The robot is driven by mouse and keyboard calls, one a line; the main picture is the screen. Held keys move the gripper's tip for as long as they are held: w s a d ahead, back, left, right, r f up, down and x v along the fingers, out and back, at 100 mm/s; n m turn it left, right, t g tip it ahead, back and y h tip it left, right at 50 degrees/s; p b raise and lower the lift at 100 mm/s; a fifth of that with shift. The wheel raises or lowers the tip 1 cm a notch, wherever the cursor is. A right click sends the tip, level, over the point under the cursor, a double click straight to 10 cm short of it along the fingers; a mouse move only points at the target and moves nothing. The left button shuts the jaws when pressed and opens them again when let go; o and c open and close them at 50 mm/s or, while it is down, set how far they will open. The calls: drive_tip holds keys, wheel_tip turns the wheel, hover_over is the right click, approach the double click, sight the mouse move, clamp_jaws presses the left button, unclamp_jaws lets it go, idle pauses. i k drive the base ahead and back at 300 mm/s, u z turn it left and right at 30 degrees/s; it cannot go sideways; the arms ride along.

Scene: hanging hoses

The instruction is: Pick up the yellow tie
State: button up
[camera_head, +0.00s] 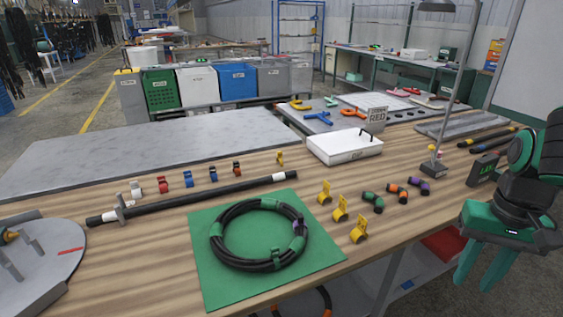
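A small yellow tie (280,158) stands on the wooden table at the far end of a row of small coloured pieces, left of the white tray. Three larger yellow clip-like pieces stand right of the green mat: one at the back (324,193), one in the middle (340,209) and one in front (358,232). My gripper (475,284) is at the right edge of the picture, past the table's front edge and well apart from all the yellow pieces. Its two green fingers point down, are spread apart and have nothing between them.
A coiled black hose (216,232) lies on the green mat (203,290). A black rod (220,191) lies behind it. The white tray (345,153), a lamp stand (453,88) and green, orange and purple connectors (372,201) occupy the right side. Bare wood lies around the yellow tie.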

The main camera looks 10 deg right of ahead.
sight(280, 158)
drive_tip(key=z, duration=0.45)
drive_tip(key=k, duration=1.05)
drive_tip(key=z, duration=0.65)
drive_tip(key=i, duration=1.45)
drive_tip(key=u, duration=1.15)
drive_tip(key=i, duration=0.7)
drive_tip(key=u, duration=0.5)
